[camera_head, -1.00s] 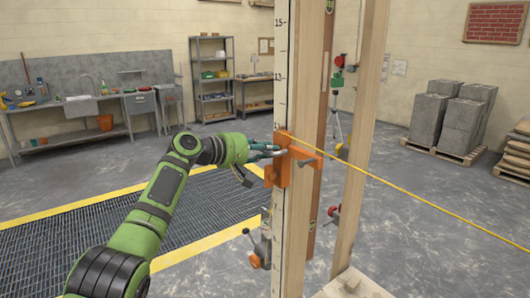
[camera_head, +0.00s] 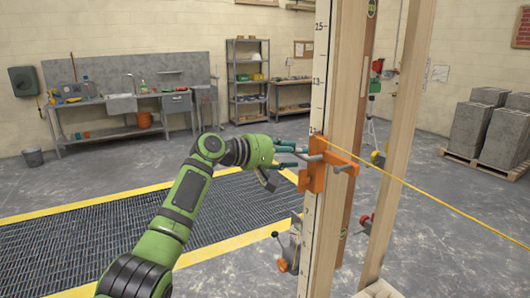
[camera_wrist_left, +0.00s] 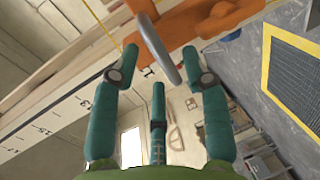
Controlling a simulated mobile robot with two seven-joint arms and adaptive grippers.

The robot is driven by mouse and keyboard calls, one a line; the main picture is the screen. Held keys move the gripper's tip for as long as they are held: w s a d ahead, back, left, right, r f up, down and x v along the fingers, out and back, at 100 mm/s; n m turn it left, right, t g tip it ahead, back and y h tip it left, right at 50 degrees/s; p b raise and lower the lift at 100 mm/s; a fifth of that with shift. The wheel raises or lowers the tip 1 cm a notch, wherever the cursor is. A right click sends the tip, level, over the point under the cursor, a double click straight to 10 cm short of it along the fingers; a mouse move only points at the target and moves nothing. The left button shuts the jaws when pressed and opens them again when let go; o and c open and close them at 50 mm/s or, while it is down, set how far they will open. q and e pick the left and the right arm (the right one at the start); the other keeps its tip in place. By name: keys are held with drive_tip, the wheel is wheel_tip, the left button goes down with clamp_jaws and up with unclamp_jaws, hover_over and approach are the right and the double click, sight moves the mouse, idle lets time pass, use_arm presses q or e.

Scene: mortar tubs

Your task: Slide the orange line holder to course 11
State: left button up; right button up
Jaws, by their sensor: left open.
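The orange line holder (camera_head: 315,178) is on the tall pale wooden post with a marked scale (camera_head: 319,105). It sits below the mark that reads 13; the number beside it is hard to read. A grey lever (camera_head: 309,157) sticks out of the holder. In the left wrist view the holder (camera_wrist_left: 218,17) is at the top and its lever (camera_wrist_left: 160,48) reaches down between my fingers. My left gripper (camera_head: 296,156) is open beside the holder, its teal fingers spread around the lever. I cannot tell whether they touch it. My right gripper is not in view.
A yellow line (camera_head: 440,207) runs from the holder toward the lower right. A lower clamp with a lever (camera_head: 287,255) is at the post's foot. A second wooden upright (camera_head: 402,130) stands to the right. A floor grating (camera_head: 200,225) lies behind my left arm.

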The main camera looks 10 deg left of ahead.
use_arm(q)
drive_tip(key=v, duration=0.9)
drive_tip(key=shift+r, duration=0.1)
